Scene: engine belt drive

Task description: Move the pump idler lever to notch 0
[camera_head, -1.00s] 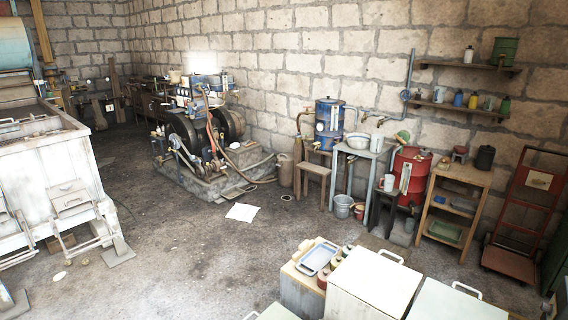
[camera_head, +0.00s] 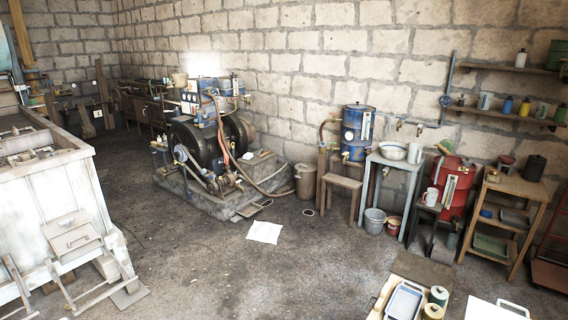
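The engine with its belt drive (camera_head: 208,130) stands on a concrete plinth (camera_head: 222,207) left of centre, against the back wall. It has large dark flywheels and a belt running low at its front left. The pump idler lever and its notches are too small to tell apart from the other parts at this distance. Neither of my grippers shows in the head view.
A white metal machine (camera_head: 50,200) fills the left side. A paper sheet (camera_head: 264,232) lies on the open floor before the plinth. A stool (camera_head: 341,195), sink stand (camera_head: 394,185), red drum (camera_head: 455,190) and wooden shelf (camera_head: 500,220) line the right wall. Trays and tins (camera_head: 405,300) stand at the bottom right.

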